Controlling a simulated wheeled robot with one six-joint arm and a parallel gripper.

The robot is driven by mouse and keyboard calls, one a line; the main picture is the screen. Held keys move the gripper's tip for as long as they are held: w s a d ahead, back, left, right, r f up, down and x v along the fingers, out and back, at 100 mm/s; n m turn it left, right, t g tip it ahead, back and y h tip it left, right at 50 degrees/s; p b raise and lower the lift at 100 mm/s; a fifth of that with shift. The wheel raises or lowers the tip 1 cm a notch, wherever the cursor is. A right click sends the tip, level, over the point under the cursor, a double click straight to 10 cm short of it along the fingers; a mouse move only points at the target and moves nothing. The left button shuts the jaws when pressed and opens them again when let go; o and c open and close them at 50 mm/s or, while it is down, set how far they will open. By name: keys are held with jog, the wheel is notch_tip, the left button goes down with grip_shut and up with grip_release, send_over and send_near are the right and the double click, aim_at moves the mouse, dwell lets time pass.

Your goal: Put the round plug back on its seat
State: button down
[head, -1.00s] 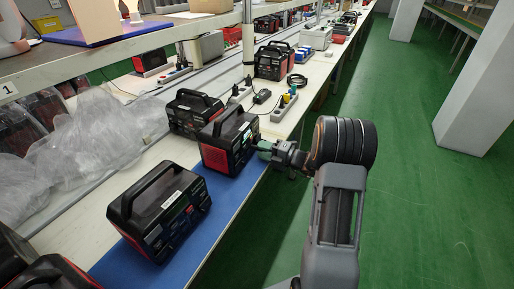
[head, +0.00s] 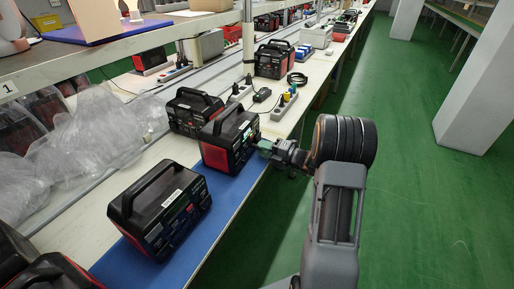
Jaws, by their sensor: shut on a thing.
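My gripper (head: 268,148) is at the front of the middle black-and-red power station (head: 228,140), at its right side in the head view. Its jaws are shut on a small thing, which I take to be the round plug. The plug is too small and too hidden by the fingers to make out. The seat cannot be made out on the station's front panel either. The fingertips are close to the panel; I cannot tell whether they touch. The station stands upright on the blue mat (head: 226,191).
A nearer power station (head: 160,212) stands on the same mat, and another (head: 192,111) stands behind. A power strip (head: 284,107) with plugs lies beyond my gripper. Clear plastic wrap (head: 85,135) is at left. The green floor (head: 420,200) at right is open.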

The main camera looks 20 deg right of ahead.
jog(key=shift+s+d, duration=0.15)
jog(key=shift+d, duration=0.05)
dwell(0.3)
jog(key=shift+p+v, duration=1.1)
jog(key=shift+v, duration=0.7)
